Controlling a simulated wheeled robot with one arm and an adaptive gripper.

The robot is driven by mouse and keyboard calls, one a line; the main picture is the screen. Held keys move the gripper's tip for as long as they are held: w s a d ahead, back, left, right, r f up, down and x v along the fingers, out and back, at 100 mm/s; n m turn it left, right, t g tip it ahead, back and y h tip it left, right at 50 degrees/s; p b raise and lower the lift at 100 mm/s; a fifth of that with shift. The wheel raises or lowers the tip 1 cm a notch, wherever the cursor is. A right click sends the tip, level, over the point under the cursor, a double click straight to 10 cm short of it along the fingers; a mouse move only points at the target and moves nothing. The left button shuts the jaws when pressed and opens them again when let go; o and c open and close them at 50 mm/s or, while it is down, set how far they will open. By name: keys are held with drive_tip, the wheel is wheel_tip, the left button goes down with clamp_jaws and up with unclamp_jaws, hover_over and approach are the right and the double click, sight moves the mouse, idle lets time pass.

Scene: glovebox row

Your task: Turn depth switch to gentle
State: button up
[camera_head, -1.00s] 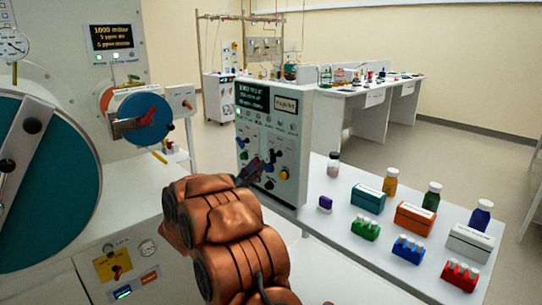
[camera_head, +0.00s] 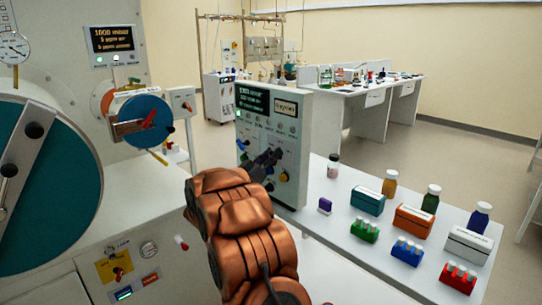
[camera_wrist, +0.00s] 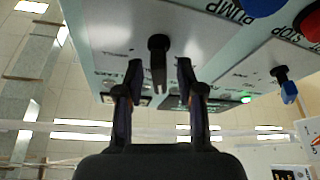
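A grey instrument box (camera_head: 307,140) with a dark display and several knobs stands on the white bench. My gripper (camera_head: 268,162) is at its front panel, and my arm hides part of the lower panel. In the wrist view, my gripper (camera_wrist: 158,78) is open, with one finger on each side of a black switch lever (camera_wrist: 158,62). Gaps show between the lever and both fingers. The printing beside this lever is upside down and too small to read, so I cannot confirm that it is the depth switch. A blue-handled switch (camera_wrist: 288,90) sits to the right.
A blue button (camera_wrist: 262,6) and a red button (camera_wrist: 310,22) are on the panel near the lever. A yellow knob (camera_head: 284,177) is close to my fingers. Racks, boxes and bottles stand on the bench (camera_head: 335,222) to the right. A large teal round door (camera_head: 60,200) is at left.

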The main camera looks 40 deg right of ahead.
drive_tip(key=shift+c, duration=0.4)
clamp_jaws()
drive_tip(key=shift+f+m, duration=0.1)
drive_tip(key=shift+m, duration=0.2)
drive_tip(key=m+g+b, duration=0.1)
drive_tip(key=m, duration=0.1)
drive_tip(key=m+g+b, duration=0.1)
drive_tip(key=shift+s+f+m+b, duration=0.15)
drive_tip(key=shift+m+b, duration=0.15)
drive_tip(key=shift+m, duration=0.1)
drive_tip(key=shift+s+m+g+b, duration=0.15)
drive_tip(key=shift+m+g+b, duration=0.65)
drive_tip(key=shift+m, duration=0.65)
drive_tip(key=shift+s+m+g+b, duration=0.15)
drive_tip(key=shift+m+g+b, duration=0.6)
drive_tip(key=shift+m, duration=0.7)
drive_tip(key=shift+m+g, duration=0.3)
drive_tip(key=shift+g, duration=0.05)
drive_tip(key=shift+o, duration=0.4)
unclamp_jaws()
drive_tip(key=shift+r, duration=0.2)
